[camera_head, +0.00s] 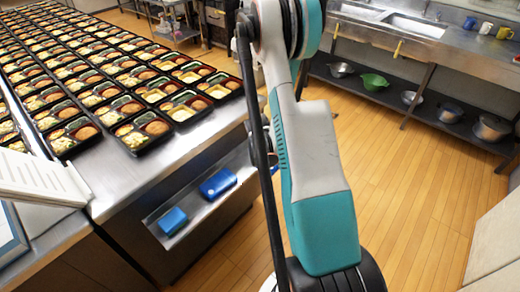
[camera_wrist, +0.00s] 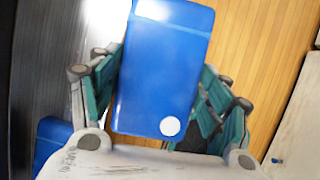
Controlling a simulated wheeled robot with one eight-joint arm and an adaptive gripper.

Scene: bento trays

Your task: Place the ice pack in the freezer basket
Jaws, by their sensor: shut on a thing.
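A blue ice pack (camera_wrist: 160,70) fills the middle of the wrist view, with a pale patch at its far end and a white round spot at its near end. My gripper (camera_wrist: 157,95) has its teal fingers on both sides of the pack and is shut on it. In the head view my arm hides the gripper and most of what it holds. A dark blue pack (camera_head: 217,184) and a lighter blue block (camera_head: 173,221) lie on a metal ledge (camera_head: 195,207) at the side of the counter. I cannot make out a freezer basket in either view.
Rows of filled bento trays (camera_head: 110,75) cover the steel counter (camera_head: 140,170) at left. A sink bench (camera_head: 440,45) with bowls on its lower shelf stands at the back right. Wooden floor (camera_head: 400,180) lies clear between them. Another blue thing (camera_wrist: 50,140) shows at the wrist view's lower left.

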